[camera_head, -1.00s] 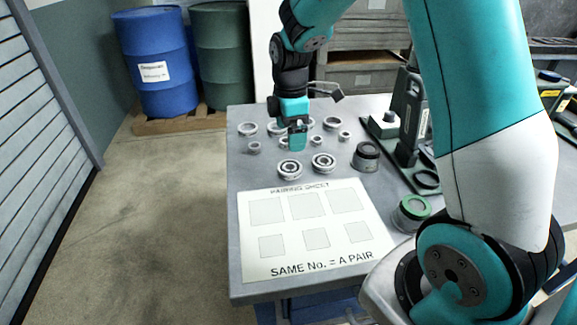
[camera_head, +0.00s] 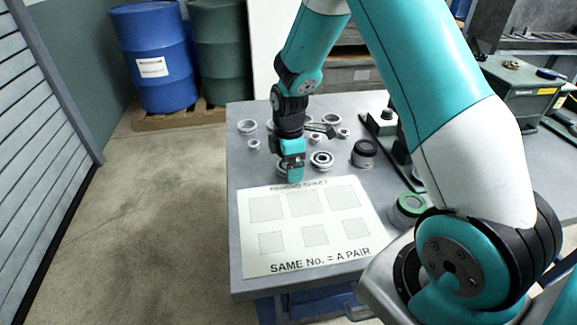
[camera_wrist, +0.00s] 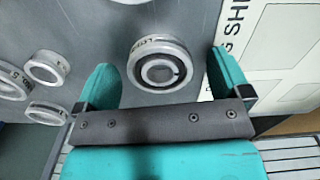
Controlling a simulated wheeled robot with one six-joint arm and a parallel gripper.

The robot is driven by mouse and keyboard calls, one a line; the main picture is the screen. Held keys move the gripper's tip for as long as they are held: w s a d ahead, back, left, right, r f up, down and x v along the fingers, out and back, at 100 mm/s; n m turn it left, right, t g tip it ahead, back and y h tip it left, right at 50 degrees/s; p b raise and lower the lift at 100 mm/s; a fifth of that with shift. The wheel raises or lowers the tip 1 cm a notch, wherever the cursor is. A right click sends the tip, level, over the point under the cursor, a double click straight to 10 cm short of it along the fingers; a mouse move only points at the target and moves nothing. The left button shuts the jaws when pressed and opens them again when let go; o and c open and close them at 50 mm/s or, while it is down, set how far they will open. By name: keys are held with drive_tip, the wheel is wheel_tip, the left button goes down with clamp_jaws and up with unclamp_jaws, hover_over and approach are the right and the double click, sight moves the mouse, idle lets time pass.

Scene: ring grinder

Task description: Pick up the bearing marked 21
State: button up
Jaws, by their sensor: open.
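My gripper (camera_head: 291,178) is open and points down just behind the top edge of the pairing sheet. In the wrist view its fingers (camera_wrist: 165,85) stand on either side of a round bearing (camera_wrist: 160,70) with a pale outer ring and dark centre, touching neither as far as I can see. Its rim lettering is too blurred to read, so I cannot tell if it is marked 21.
The white pairing sheet (camera_head: 310,258) lies in front with empty squares. Several loose rings stand behind, one of them (camera_head: 248,127) at the back left. A dark cylinder (camera_head: 364,154) and a green-topped one (camera_head: 410,207) stand right.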

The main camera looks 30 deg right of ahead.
drive_tip(key=c, duration=1.1)
drive_tip(key=shift+c, duration=0.2)
drive_tip(key=shift+r, duration=0.2)
